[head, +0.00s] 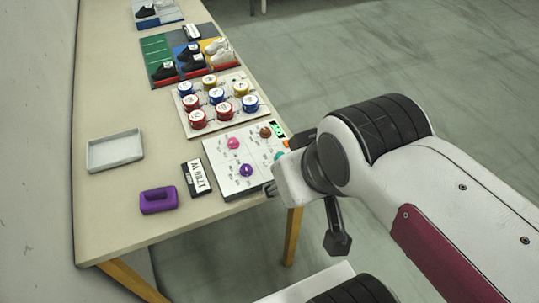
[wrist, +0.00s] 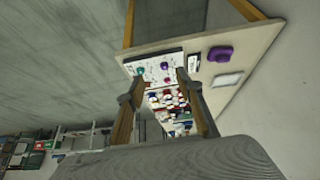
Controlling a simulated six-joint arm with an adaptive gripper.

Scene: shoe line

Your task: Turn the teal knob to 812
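The teal knob (head: 279,156) sits near the right edge of a white panel (head: 215,158), partly hidden by my gripper in the head view. In the wrist view the teal knob (wrist: 140,70) shows on the panel beyond the left finger. The panel also carries a pink knob (head: 233,143), a brown knob (head: 265,132) and a purple knob (head: 246,170). A small green display (head: 278,130) is at its far right corner; its digits are too small to read. My gripper (wrist: 156,88) is open and empty, its fingers wide apart, above and apart from the panel.
A board of red, blue and yellow round pieces (head: 222,126) lies behind the panel, with shoes on coloured mats (head: 155,51) farther back. A label block (head: 195,178), purple object (head: 158,201) and grey tray (head: 115,162) stand left. The table's right edge is close to the panel.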

